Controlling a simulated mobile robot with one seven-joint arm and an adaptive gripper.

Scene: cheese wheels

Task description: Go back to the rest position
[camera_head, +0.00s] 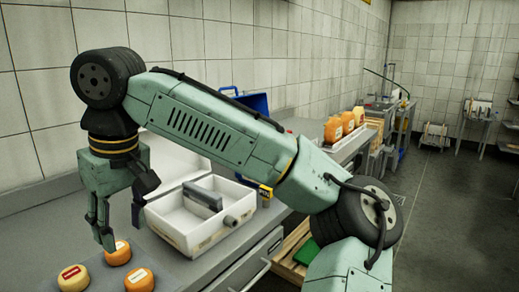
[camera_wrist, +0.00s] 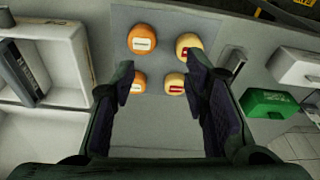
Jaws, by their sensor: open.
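My gripper (camera_head: 118,222) hangs fingers down over the grey worktop at the left of the head view. In the wrist view my gripper (camera_wrist: 163,80) has its two dark fingers spread apart with nothing held. Small cheese wheels lie on the worktop below: an orange one (camera_wrist: 142,40), a yellow one (camera_wrist: 188,43), a second orange one (camera_wrist: 134,82) and a second yellow one (camera_wrist: 174,83), the last two partly near or behind the fingers. In the head view an orange cheese wheel (camera_head: 118,253) shows just below the fingertips. My arm arches across the middle of the head view.
An open white box (camera_head: 182,241) with a grey object inside stands right of my gripper. A tiled wall (camera_head: 40,90) is behind. Orange items (camera_head: 333,130) stand farther along the counter. A green box (camera_wrist: 268,103) lies at the right in the wrist view.

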